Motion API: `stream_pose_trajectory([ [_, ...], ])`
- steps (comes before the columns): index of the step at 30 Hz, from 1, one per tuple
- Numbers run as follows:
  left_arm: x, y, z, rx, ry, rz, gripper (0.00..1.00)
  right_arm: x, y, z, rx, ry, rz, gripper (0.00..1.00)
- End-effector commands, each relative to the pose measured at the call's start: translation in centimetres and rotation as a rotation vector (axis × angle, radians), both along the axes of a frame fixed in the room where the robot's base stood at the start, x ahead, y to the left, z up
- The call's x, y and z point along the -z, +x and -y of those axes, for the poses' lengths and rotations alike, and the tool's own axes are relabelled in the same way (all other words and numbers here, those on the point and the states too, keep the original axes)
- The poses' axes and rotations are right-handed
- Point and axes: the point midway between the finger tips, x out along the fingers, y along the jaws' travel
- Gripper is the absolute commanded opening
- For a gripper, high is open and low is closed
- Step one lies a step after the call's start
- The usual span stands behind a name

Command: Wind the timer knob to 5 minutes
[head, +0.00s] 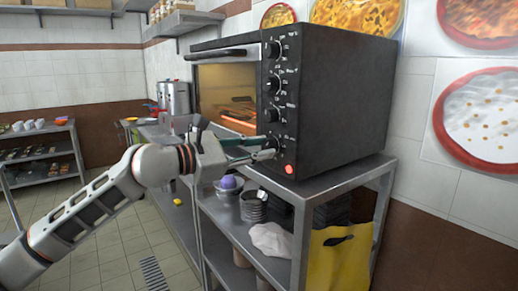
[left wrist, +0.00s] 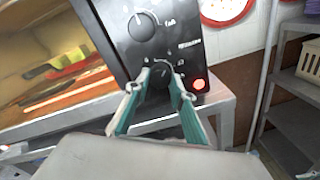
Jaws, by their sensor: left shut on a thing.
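The black oven (head: 335,100) has a column of round knobs on its front panel. The lowest one, the timer knob (head: 273,146), sits just above a lit red button. My left gripper (head: 267,147) reaches it from the left and is shut on it. In the left wrist view the two green-sided fingers (left wrist: 164,78) close around the sides of this knob (left wrist: 158,75), which they partly cover. Its pointer and the marks around it are too small to read. My right gripper is in neither view.
The lit red button (head: 290,169) is close below the fingers. Another knob (left wrist: 142,24) is above them. Steel pots (head: 175,98) stand behind my arm.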

Motion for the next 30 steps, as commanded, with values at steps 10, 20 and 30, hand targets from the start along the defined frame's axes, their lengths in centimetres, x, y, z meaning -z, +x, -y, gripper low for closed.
stream_pose_trajectory([
  [10,-0.1,0.0,0.0,0.0,-0.001,0.002,0.39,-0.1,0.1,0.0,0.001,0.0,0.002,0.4],
  [20,0.0,0.0,0.0,0.0,-0.001,0.0,0.4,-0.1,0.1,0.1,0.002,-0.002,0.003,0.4],
  [30,-0.1,-2.2,-3.6,-0.003,0.0,0.001,0.4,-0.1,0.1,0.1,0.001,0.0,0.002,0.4],
])
